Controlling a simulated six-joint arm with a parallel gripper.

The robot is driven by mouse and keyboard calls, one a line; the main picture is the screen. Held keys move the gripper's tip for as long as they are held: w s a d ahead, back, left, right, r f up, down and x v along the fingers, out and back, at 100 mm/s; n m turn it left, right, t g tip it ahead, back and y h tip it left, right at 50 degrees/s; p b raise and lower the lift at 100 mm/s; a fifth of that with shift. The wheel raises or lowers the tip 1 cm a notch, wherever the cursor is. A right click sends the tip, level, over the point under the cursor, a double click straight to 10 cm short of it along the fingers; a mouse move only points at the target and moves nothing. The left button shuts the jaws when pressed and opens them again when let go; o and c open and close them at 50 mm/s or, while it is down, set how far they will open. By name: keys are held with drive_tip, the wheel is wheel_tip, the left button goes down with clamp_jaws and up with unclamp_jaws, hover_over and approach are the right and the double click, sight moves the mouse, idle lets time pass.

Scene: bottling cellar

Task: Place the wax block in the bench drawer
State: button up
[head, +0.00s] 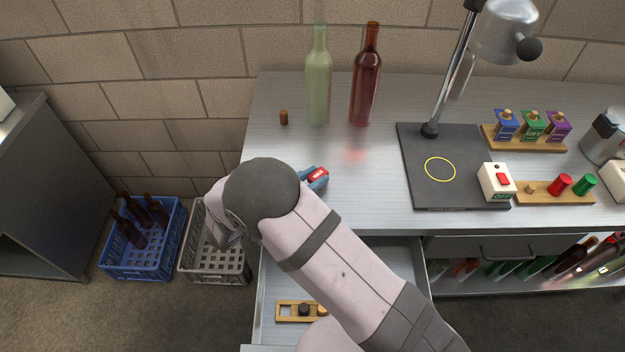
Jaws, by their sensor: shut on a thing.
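My gripper (315,179) shows just past my wrist, over the left front part of the bench top. Its blue fingers are shut on a small red block, which looks like the wax block (318,174); only part of the block shows. I cannot tell its height above the bench. The bench drawer (284,272) is pulled open below the front edge of the bench, and my arm covers much of its right side. A wooden rack (286,318) with a dark piece and a tan piece lies toward the drawer's front.
A green bottle (318,88), a red bottle (366,88) and a cork (283,117) stand behind the gripper. A lamp (430,130) on a dark mat (415,180) stands right. Blue (140,262) and grey (200,264) crates sit on the floor left.

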drive_tip(key=shift+f, duration=0.6)
drive_tip(key=shift+f, duration=0.2)
drive_tip(key=o, duration=1)
drive_tip(key=shift+r, duration=0.15)
drive_tip(key=shift+r, duration=0.1)
drive_tip(key=shift+s+a, duration=0.25)
drive_tip(key=shift+a, duration=0.05)
drive_tip(key=b+v, duration=0.3)
drive_tip(key=v, duration=0.8)
drive_tip(key=o, duration=0.5)
drive_tip(key=shift+s, duration=0.1)
